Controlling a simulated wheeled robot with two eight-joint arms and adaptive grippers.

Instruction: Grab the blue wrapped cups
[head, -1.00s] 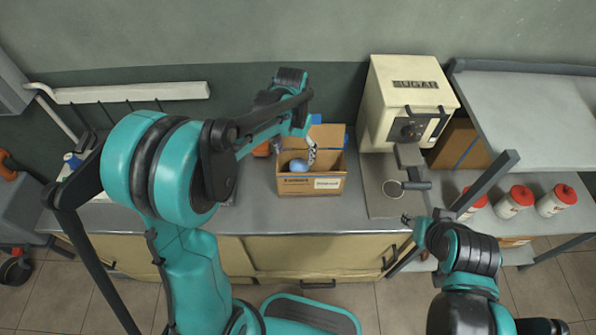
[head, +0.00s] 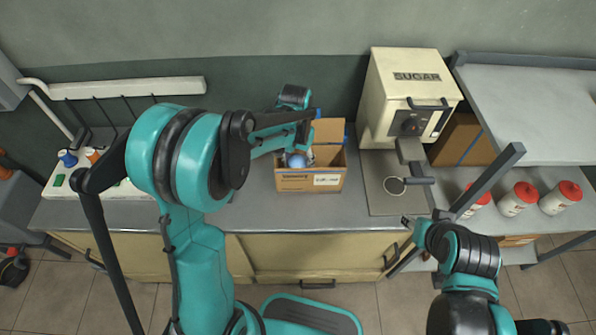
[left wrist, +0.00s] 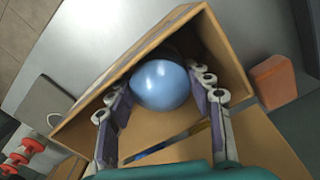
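A blue wrapped cup (head: 297,161), seen as a rounded blue top, sits inside an open cardboard box (head: 310,183) on the counter. In the left wrist view the cup (left wrist: 160,85) lies near one wall of the box (left wrist: 82,118). My left gripper (left wrist: 160,88) is open, its two fingers inside the box on either side of the cup; contact is not clear. In the head view my left gripper (head: 292,152) is partly hidden by its own arm. My right gripper (head: 408,222) is low at the counter's front edge, too small to read. Only one cup shows.
A cream sugarcane press (head: 408,90) stands right of the box, with a metal tray and ring before it. White bottles with red lids (head: 517,199) stand on a shelf at the right. The grey counter (head: 260,215) is clear in front of the box.

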